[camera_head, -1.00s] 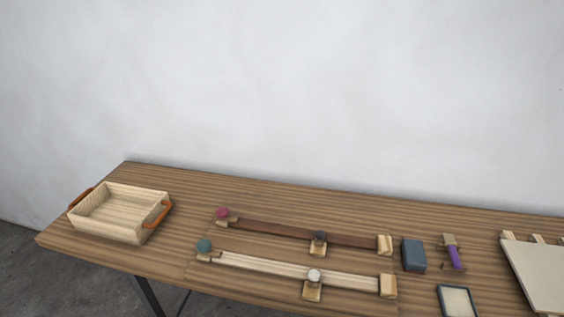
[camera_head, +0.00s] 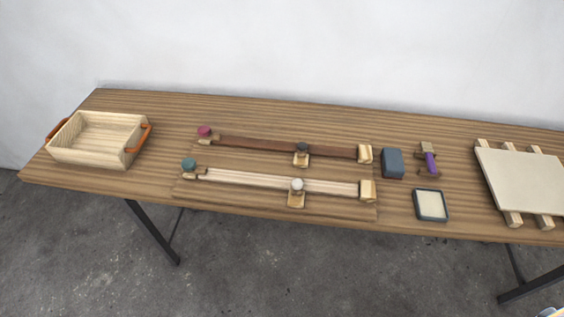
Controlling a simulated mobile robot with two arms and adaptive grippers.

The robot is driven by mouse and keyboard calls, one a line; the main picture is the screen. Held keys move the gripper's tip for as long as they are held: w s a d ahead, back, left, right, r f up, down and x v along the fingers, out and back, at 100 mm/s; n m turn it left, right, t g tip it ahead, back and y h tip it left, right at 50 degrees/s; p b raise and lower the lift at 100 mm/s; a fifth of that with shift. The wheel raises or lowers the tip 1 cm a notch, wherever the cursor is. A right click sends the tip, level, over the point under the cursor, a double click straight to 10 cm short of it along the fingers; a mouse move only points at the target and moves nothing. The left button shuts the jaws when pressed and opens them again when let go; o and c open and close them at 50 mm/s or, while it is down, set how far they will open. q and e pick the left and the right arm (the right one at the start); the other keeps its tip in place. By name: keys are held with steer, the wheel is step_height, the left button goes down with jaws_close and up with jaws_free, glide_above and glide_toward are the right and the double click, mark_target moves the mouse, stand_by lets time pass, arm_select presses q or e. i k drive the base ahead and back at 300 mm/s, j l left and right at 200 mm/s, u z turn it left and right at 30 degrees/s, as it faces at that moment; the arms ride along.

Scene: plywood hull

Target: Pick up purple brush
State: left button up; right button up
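The purple brush (camera_head: 430,160) lies on the right part of the wooden table (camera_head: 290,112). It has a purple handle and a light brown block at its far end. It lies just right of a dark blue-grey block (camera_head: 392,163) and left of a pale board. Neither of my grippers shows in the head view.
A tray with orange handles (camera_head: 98,163) stands at the left. Two long wooden strips, one dark (camera_head: 270,145) and one pale (camera_head: 270,181), lie mid-table with knobs and end blocks. A dark-framed pad (camera_head: 430,205) lies near the front edge. The pale board (camera_head: 525,178) rests on slats.

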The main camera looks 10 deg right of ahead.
mark_target(427, 148)
steer(key=z, duration=1.4)
